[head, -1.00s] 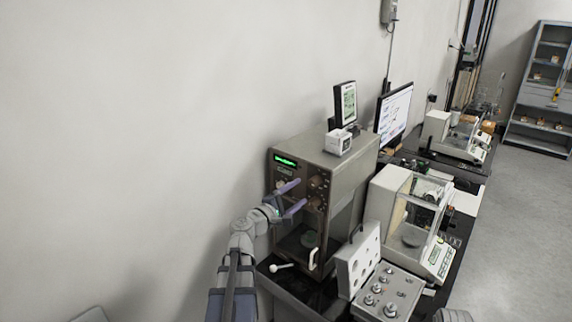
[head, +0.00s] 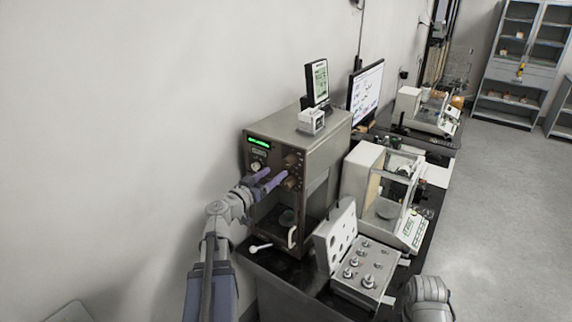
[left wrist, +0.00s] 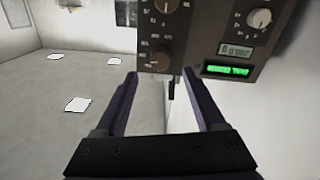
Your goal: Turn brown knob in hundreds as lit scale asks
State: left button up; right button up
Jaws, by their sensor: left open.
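The lit scale is a tall brown-fronted balance (head: 318,150) with a glowing green display (head: 258,142); its digits are too small to read. The display also shows, upside down, in the left wrist view (left wrist: 226,70). Brown knobs sit right of the display, an upper one (head: 291,160) and a lower one (head: 289,183). A paler knob (head: 256,166) is below the display. My left gripper (head: 277,174) is open in front of this panel. In the left wrist view a dark knob (left wrist: 160,60) lies between and just beyond its fingertips; contact cannot be told.
A white box (head: 311,121) and a small display stand (head: 317,82) are on the balance top. A weight case (head: 372,290) lies open in front. A glass-sided white balance (head: 385,195) stands to the right, near a monitor (head: 366,90). The floor at right is clear.

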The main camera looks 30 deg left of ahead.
aim_at(285, 164)
pick_arm(q)
jog(key=shift+w+d, duration=0.15)
jog(key=shift+w, duration=1.8)
jog(key=shift+w+d, duration=0.15)
jog(key=shift+w, duration=1.8)
jog(key=shift+c, duration=0.2)
grip_shut()
